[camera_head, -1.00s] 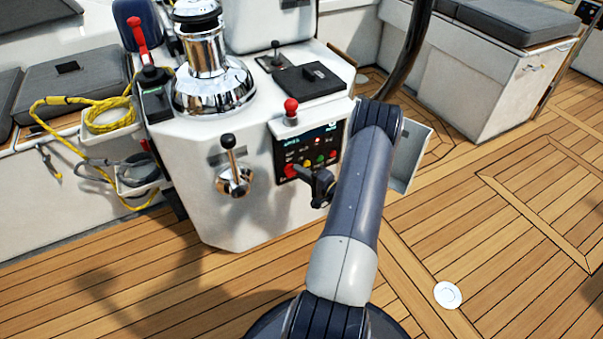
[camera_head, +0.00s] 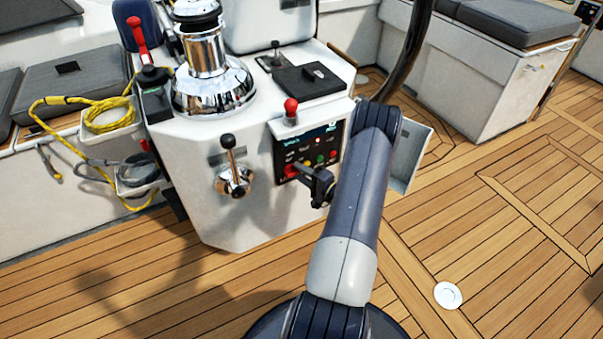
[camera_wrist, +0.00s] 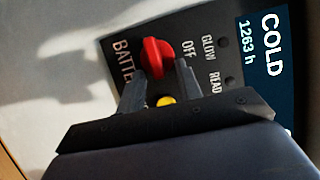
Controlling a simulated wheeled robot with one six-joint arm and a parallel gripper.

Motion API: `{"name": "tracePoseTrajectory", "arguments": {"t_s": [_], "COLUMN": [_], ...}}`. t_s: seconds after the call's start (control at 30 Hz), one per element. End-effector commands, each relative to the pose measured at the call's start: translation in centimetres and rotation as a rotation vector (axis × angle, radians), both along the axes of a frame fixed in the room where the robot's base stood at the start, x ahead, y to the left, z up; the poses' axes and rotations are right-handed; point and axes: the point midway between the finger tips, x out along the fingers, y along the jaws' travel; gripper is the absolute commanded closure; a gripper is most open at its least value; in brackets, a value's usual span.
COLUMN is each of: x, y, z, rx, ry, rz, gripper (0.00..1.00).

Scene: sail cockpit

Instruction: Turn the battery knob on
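The battery knob (camera_wrist: 156,54) is red and sits on the dark engine panel (camera_wrist: 209,25), by the partly hidden word "BATTE" and next to the word "OFF". In the head view the panel (camera_head: 325,139) is on the front of the white console, with the red knob (camera_head: 291,171) at its lower left. My gripper (camera_wrist: 160,70) is open, with one finger on each side of the knob's near part. I cannot tell whether the fingers touch it. In the head view my gripper (camera_head: 306,174) is at the panel's lower edge, partly hiding it.
A yellow button (camera_wrist: 166,101) lies between the fingers. The panel display (camera_wrist: 264,45) reads "COLD 1263 h". A chrome lever (camera_head: 233,170) is left of the panel, a red-topped lever (camera_head: 291,110) above it.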

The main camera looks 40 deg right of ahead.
Motion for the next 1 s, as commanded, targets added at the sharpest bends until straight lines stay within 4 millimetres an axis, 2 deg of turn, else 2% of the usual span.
{"name": "tracePoseTrajectory", "arguments": {"t_s": [0.17, 0.27, 0.7, 0.83, 1.0], "x": [-0.2, -1.0, -8.7, -10.0, -10.7], "y": [0.0, -0.3, -1.5, -1.6, -1.7], "z": [0.0, 0.0, 0.0, 0.0, -0.1], "rx": [0.001, 0.001, 0.002, 0.001, 0.000], "ry": [0.000, 0.000, 0.000, 0.000, 0.000], "rz": [-0.001, -0.004, -0.004, -0.002, 0.000], "gripper": [0.66, 0.66, 0.66, 0.66, 0.66]}}
